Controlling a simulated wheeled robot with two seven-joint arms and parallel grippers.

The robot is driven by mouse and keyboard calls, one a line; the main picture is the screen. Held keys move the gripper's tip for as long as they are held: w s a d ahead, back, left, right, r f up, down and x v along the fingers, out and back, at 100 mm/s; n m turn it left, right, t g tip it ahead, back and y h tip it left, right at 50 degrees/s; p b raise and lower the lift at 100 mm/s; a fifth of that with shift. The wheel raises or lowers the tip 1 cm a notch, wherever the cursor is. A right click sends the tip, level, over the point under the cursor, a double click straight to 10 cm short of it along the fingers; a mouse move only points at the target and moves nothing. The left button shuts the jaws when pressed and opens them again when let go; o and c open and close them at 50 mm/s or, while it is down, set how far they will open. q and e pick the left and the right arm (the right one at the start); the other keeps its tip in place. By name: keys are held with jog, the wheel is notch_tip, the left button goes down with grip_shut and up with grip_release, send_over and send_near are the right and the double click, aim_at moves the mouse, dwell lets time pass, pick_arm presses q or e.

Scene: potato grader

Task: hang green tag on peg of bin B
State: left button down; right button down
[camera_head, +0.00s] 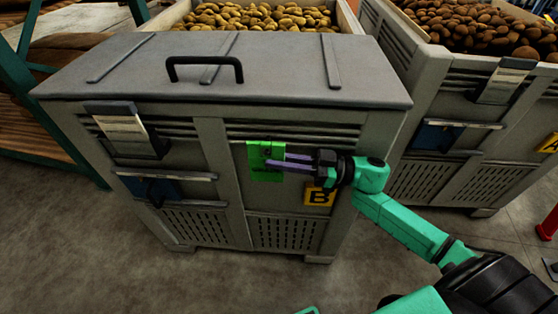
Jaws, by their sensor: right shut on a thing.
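The green tag (258,174) is a flat bright green plate in front of the upper front wall of the grey bin B (220,158). My right gripper (276,161) reaches in from the right, its purple fingers shut on the tag. The tag hangs roughly upright, with a small dark spot near its top. I cannot tell whether it touches the wall. The peg is not clearly visible. The yellow B label (319,196) is on the bin below and right of the tag, partly behind the gripper. My left gripper is not in view.
Bin B has a grey lid (260,85) with a black handle (204,64). Another grey bin (440,140) with brown potatoes stands at right, and potatoes (258,17) fill a crate behind. A green rack (62,138) stands at left. The floor in front is clear.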

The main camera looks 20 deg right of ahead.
dwell(0.4)
jog(key=c, duration=0.8)
grip_release()
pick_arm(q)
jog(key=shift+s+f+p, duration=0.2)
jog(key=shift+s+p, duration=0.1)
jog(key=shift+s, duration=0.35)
pick_arm(e)
jog(key=v, duration=1.4)
jog(key=shift+s+d+f, duration=0.1)
jog(key=shift+s+d, duration=0.05)
jog(key=shift+d, duration=0.15)
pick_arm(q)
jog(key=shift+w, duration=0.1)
